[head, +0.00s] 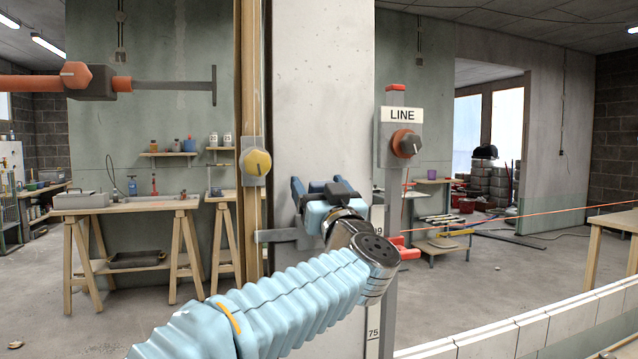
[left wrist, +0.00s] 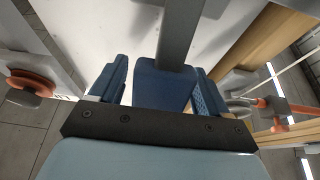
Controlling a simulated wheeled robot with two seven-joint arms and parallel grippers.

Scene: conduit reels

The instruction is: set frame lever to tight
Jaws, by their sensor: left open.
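My left gripper (head: 318,187) is in front of the concrete column in the head view, its blue jaws open. In the left wrist view a grey bar (left wrist: 181,30) runs from the top edge to between the blue fingers of the gripper (left wrist: 158,80). I cannot tell whether the fingers touch it. In the head view a grey horizontal bar (head: 280,236) shows just below and left of the gripper; its right end is hidden. I cannot tell for certain which part is the frame lever, and no tight mark is readable. My right gripper is not in view.
An orange-grey dial under a LINE sign (head: 402,115) is on a post right of the gripper. A yellow knob (head: 257,162) is on the wooden upright. An orange arm with a grey bar (head: 175,86) reaches in at upper left. A low block wall (head: 540,325) runs across lower right.

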